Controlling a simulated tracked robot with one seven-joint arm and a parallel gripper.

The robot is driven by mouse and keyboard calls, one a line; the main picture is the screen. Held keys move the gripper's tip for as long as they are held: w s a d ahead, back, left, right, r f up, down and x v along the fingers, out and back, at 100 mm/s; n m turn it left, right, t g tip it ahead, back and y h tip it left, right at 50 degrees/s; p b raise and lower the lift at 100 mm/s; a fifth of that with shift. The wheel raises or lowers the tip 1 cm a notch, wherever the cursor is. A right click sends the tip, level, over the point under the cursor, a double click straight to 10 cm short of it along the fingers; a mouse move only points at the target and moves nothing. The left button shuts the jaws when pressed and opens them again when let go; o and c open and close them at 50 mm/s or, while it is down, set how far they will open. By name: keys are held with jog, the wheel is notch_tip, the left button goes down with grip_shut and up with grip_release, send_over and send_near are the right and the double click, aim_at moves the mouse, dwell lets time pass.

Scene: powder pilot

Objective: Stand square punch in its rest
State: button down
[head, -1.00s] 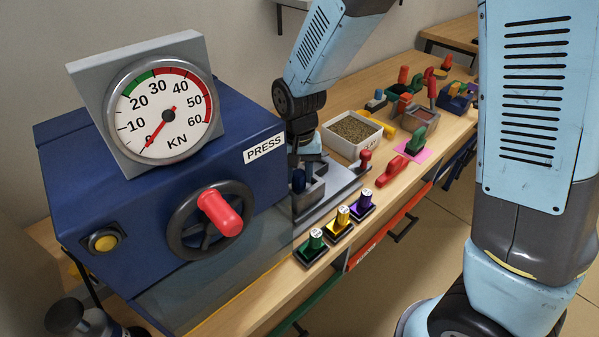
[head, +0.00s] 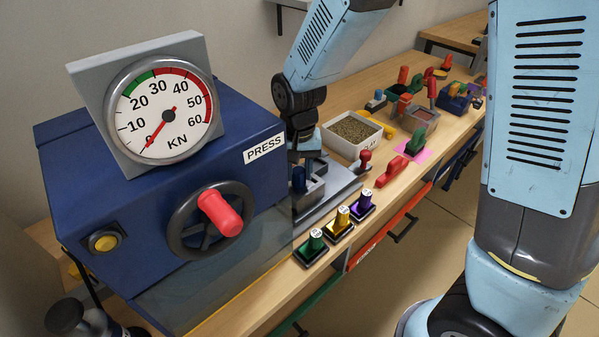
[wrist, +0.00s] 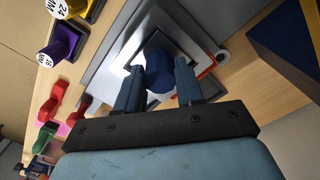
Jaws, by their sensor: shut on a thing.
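My gripper (wrist: 158,78) is shut on a dark blue piece (wrist: 159,70), which I take to be the square punch. Its faceted top shows between the two fingers in the wrist view. In the head view the punch (head: 299,178) stands upright at the grey metal block (head: 313,191) beside the press, with my gripper (head: 303,153) above it, partly hidden by the press. The punch's lower end is hidden, so I cannot tell how it sits. No rest for it can be clearly made out.
The blue press (head: 150,220) with gauge and red-handled wheel fills the left. Green (head: 315,240), gold (head: 342,217) and purple (head: 362,201) labelled pieces stand along the front edge. A white tray of granules (head: 350,150) and red and green tools lie beyond.

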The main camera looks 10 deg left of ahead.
aim_at(299, 171)
jog(key=shift+r, duration=3)
